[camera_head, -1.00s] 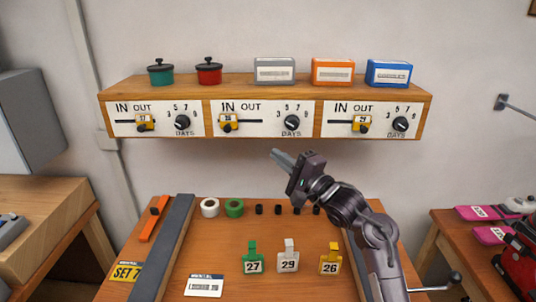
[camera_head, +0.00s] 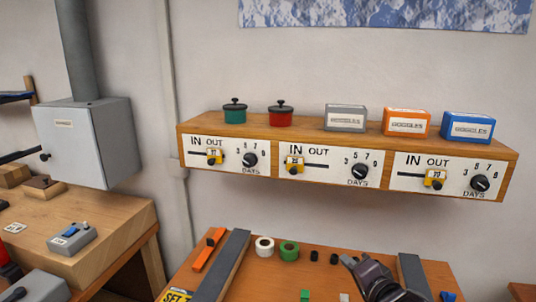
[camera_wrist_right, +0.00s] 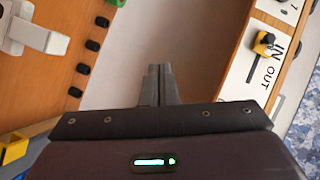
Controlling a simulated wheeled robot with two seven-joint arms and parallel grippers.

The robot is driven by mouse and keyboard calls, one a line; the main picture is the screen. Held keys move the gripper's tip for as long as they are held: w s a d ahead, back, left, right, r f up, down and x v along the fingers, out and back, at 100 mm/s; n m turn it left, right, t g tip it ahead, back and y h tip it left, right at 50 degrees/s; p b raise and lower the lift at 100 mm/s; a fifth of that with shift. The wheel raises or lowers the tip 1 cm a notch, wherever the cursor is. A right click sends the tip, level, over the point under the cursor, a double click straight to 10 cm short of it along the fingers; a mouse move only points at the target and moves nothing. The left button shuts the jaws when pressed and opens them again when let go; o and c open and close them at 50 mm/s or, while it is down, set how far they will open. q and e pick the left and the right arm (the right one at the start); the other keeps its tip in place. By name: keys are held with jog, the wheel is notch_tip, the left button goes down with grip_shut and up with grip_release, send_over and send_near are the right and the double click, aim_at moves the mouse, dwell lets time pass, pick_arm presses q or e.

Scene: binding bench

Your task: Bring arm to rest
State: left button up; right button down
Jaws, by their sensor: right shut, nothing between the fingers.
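My right gripper (camera_head: 350,263) shows at the bottom of the head view, over the back part of the bench top. Its fingers are shut and empty. The shut fingertips also show in the right wrist view (camera_wrist_right: 158,72), with nothing between them. Most of my right arm is cut off by the lower edge of the head view. My left gripper is in neither current view.
A wooden shelf box (camera_head: 272,183) with yellow IN/OUT sliders and dials is on the wall above. White (camera_head: 264,247) and green (camera_head: 288,250) tape rolls and several small black pieces lie on the bench. A grey cabinet (camera_head: 85,145) hangs left.

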jog(key=s+f+n+g+h, duration=0.1)
jog(key=s+f+n+g, duration=0.35)
jog(key=s, duration=0.45)
jog(key=s+f+n+g+h, duration=0.25)
jog(key=s+f+n, duration=0.2)
jog(key=s, duration=0.55)
jog(key=s+f+n+g, duration=0.35)
jog(key=s+f, duration=0.25)
jog(key=s, duration=0.3)
notch_tip(320, 180, down, 30)
jog(key=s+g, duration=0.1)
jog(key=g, duration=0.1)
jog(key=s+d+f+g, duration=0.1)
jog(key=s+d+f, duration=0.2)
jog(key=s+f, duration=1.5)
jog(key=shift+s, duration=0.9)
